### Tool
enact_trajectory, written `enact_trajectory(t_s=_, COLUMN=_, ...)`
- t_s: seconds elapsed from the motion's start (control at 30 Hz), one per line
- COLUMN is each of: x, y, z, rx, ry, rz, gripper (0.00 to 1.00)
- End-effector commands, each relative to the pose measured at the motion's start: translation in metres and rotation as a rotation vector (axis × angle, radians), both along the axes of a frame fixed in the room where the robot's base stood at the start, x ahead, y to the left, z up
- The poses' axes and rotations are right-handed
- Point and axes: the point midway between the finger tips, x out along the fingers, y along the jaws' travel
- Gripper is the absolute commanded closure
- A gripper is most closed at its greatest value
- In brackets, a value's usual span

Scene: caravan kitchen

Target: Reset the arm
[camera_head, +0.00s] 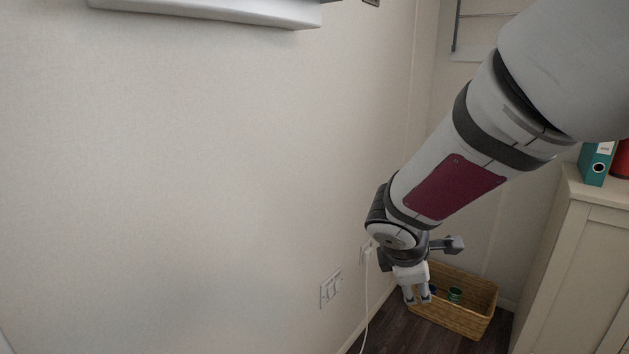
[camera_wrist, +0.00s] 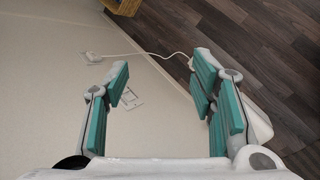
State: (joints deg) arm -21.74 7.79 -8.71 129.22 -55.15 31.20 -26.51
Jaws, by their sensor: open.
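My gripper (camera_head: 418,294) hangs at the end of my arm, pointing down, in the middle right of the head view. In the wrist view its two teal-padded fingers (camera_wrist: 160,105) are wide apart with nothing between them. Past the fingers the wrist view shows the pale wall, a socket and the floor. In the head view the gripper overlaps the left part of a wicker basket (camera_head: 462,322) on the floor. I cannot tell how far above or in front of the basket it is.
A white cable (camera_head: 366,300) hangs from a wall socket close to my wrist; a switch plate (camera_head: 331,290) is to its left. A cream cabinet (camera_head: 575,265) stands at right, with a teal binder (camera_head: 594,165) on top. A white ledge (camera_head: 220,10) juts out at upper left. The dark floor (camera_head: 395,335) is partly clear.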

Motion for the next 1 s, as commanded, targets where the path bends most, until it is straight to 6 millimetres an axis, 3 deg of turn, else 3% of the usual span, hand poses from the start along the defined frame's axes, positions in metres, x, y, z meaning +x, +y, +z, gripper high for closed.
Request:
enact_trajectory(t_s=0.03, x=-0.018, y=-0.015, z=0.016, rx=0.039, ry=-0.022, rz=-0.106, gripper=0.49)
enact_trajectory(t_s=0.2, x=-0.089, y=-0.048, z=0.049, rx=0.173, ry=-0.053, rz=-0.464, gripper=0.49)
enact_trajectory(t_s=0.37, x=-0.164, y=-0.06, z=0.067, rx=0.307, ry=-0.054, rz=-0.777, gripper=0.49)
enact_trajectory(t_s=0.5, x=-0.228, y=-0.054, z=0.074, rx=0.425, ry=-0.03, rz=-1.02, gripper=0.49)
enact_trajectory(t_s=0.6, x=-0.265, y=-0.044, z=0.075, rx=0.497, ry=-0.004, rz=-1.154, gripper=0.49)
enact_trajectory(t_s=0.8, x=-0.318, y=-0.021, z=0.075, rx=0.606, ry=0.047, rz=-1.343, gripper=0.49)
enact_trajectory(t_s=1.0, x=-0.356, y=0.001, z=0.076, rx=0.687, ry=0.101, rz=-1.472, gripper=0.49)
